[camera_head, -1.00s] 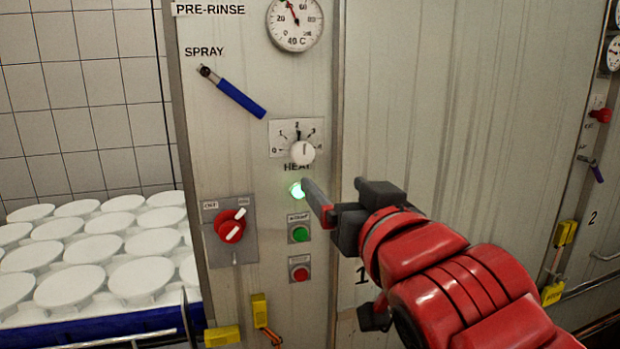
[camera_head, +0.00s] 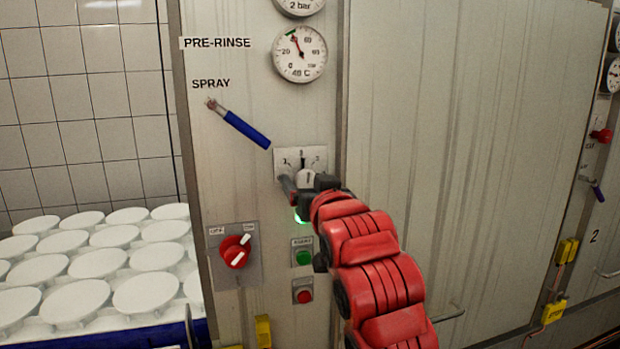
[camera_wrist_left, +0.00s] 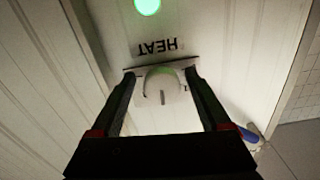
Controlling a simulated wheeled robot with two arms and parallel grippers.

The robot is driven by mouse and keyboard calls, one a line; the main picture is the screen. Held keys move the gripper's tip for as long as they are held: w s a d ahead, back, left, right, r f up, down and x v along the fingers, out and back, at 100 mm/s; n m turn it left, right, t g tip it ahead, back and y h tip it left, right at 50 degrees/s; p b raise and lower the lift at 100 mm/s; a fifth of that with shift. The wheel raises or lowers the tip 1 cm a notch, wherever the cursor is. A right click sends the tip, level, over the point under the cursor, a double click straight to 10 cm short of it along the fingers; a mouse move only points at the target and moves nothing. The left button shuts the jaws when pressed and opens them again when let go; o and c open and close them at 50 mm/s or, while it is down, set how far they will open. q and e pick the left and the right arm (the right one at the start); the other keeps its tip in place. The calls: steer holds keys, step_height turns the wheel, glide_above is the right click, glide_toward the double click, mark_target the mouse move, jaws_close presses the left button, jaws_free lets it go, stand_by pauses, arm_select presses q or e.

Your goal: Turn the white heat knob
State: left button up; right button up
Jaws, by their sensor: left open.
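The white heat knob (camera_head: 306,178) sits on its small scale plate (camera_head: 291,157) on the grey panel, partly hidden by my gripper in the head view. My left gripper (camera_head: 298,190) is at the knob, its arm coming up from the lower right. In the left wrist view the knob (camera_wrist_left: 162,88) lies between the two open fingers of my left gripper (camera_wrist_left: 163,85), one finger on each side. I cannot tell whether the fingers touch it. The HEAT label (camera_wrist_left: 158,47) shows upside down there. My right gripper is not in view.
A green lit lamp (camera_head: 300,216) is just below the gripper, with a green button (camera_head: 303,258) and a red button (camera_head: 303,296) under it. A red switch (camera_head: 236,252) is lower left. A blue-handled spray lever (camera_head: 245,129) is upper left. White moulds (camera_head: 97,263) stand at left.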

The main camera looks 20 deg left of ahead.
arm_select(q)
steer(key=shift+w+a, duration=0.15)
jaws_close()
steer(key=shift+f+m+b, duration=0.1)
steer(key=shift+m+b, duration=0.2)
steer(key=shift+b, duration=0.35)
jaws_free()
steer(key=shift+s+d, duration=0.4)
steer(key=shift+s, duration=0.05)
steer(key=b+v, duration=0.3)
steer(key=v, duration=1.3)
